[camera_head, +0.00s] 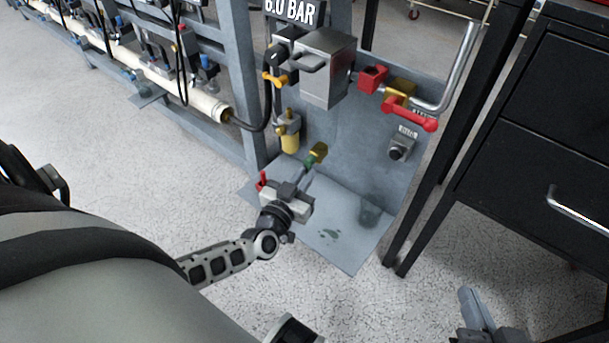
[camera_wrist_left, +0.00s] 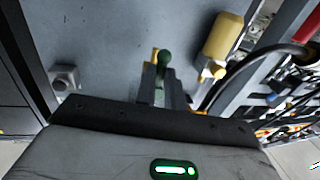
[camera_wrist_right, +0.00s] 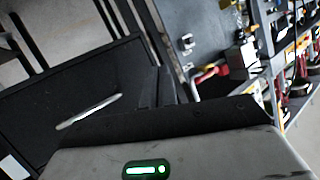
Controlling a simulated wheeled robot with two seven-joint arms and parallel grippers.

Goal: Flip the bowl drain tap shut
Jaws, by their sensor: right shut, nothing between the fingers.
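A tap with a green handle (camera_head: 309,161) and a brass body (camera_head: 318,151) sits low on the grey panel. Its green rounded end (camera_wrist_left: 165,57) shows just beyond my left fingertips in the left wrist view. My left gripper (camera_head: 305,172) points up at this tap. Its fingers are very close to the green handle; I cannot tell whether they grip it. A yellow bowl (camera_head: 289,141) hangs to the left of the tap; a small brass fitting (camera_wrist_left: 212,72) shows at its end. My right gripper (camera_head: 474,300) is shut and empty, low at the right, away from the panel.
A steel box (camera_head: 327,66) and a red lever (camera_head: 409,113) are mounted above. A grey knob (camera_head: 400,148) is to the right. Black drawers (camera_head: 549,125) stand at the right, near my right gripper. The tray (camera_head: 345,247) below has dark wet-looking patches.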

